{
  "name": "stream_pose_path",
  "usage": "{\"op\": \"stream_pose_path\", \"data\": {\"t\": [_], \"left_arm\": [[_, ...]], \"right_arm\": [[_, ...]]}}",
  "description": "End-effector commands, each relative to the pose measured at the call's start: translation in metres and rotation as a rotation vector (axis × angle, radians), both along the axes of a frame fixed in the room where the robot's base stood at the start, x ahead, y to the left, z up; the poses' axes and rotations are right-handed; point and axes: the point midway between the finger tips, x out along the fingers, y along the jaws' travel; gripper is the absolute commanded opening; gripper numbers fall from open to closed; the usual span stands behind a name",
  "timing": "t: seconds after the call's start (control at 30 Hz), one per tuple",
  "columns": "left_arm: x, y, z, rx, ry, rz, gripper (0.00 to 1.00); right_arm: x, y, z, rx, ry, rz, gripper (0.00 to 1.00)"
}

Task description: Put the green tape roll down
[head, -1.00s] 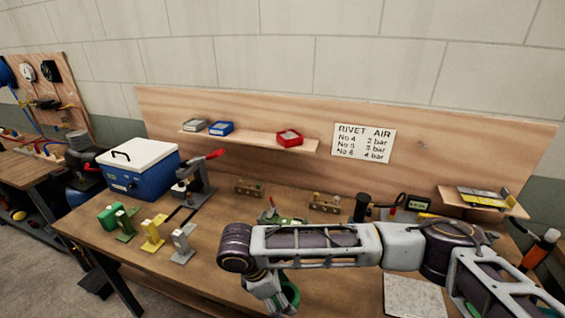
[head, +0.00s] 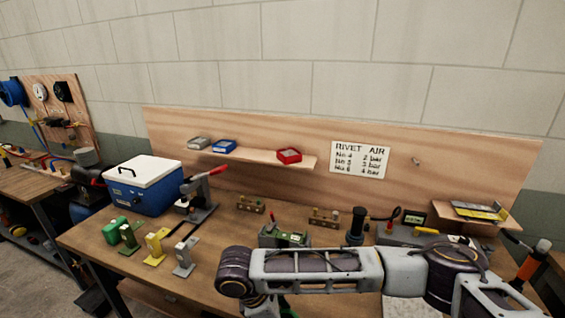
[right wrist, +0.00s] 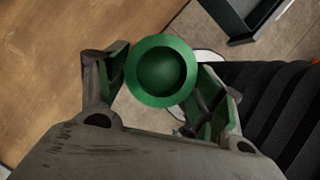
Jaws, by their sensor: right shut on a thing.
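The green tape roll (right wrist: 161,71) sits between the two fingers of my right gripper (right wrist: 160,85) in the right wrist view, its round face toward the camera. The gripper is shut on it. In the head view my right gripper (head: 262,307) is cut off at the bottom edge, with a bit of green beside it. In the wrist view the roll is seen over the wooden bench (right wrist: 50,60) edge and the floor. I cannot tell its height above the bench. My left gripper is not in view.
Green (head: 128,238), yellow (head: 156,247) and grey (head: 184,258) stands are at the bench's left front. A blue cooler (head: 143,190) and a red-handled press (head: 200,195) stand behind. Bare wood lies right of the stands. Tools and blocks line the back.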

Motion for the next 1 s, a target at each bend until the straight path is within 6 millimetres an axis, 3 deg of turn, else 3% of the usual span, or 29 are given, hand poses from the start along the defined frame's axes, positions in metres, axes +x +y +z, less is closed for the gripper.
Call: {"op": "stream_pose_path", "data": {"t": [0.57,1.0], "left_arm": [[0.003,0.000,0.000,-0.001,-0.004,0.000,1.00],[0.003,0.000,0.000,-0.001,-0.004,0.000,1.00]], "right_arm": [[0.004,-0.001,-0.004,-0.001,-0.001,-0.303,0.44],[0.069,-0.020,0.005,0.000,0.000,-0.840,0.44]]}}
